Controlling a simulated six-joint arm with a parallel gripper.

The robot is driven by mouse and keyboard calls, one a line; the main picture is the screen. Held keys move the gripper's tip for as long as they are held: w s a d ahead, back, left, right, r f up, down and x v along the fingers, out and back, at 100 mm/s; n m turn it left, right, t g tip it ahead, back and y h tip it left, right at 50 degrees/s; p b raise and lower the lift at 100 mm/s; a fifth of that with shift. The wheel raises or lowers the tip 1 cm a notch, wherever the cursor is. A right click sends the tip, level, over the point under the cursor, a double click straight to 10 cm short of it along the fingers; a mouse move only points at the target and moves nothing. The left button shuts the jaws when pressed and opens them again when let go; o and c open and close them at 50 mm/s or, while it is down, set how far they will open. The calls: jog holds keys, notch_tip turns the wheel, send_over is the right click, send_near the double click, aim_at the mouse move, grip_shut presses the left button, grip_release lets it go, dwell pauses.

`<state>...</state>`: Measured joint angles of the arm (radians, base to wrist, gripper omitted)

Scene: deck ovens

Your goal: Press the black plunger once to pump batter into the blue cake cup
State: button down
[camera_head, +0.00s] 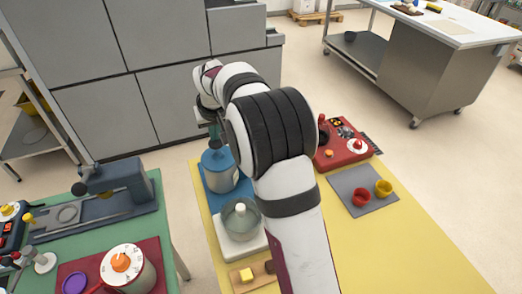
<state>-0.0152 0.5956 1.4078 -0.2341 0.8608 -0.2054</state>
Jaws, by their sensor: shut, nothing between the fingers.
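My gripper (214,138) points down just above a grey pot with a blue lid (216,161), left of my arm. The gripper is small and partly hidden by my wrist; it is shut with nothing in it. The pot stands on a blue mat (212,203). I cannot make out a black plunger, and I cannot tell whether the gripper touches the lid. No blue cake cup shows; my arm covers part of the table. A red cup (361,197) and a yellow cup (383,188) stand on a grey mat (349,182) to the right.
A glass bowl (240,218) on a white base is in front of the pot. A red board with controls (339,148) lies beyond the grey mat. The yellow table top (410,250) is bare at front right. A green table (185,225) with equipment stands at left.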

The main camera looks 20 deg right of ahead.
jog(key=shift+f, duration=1.25)
jog(key=shift+r, duration=1.95)
jog(key=shift+r, duration=0.1)
notch_tip(320, 180, up, 5)
jog(key=shift+r, duration=0.45)
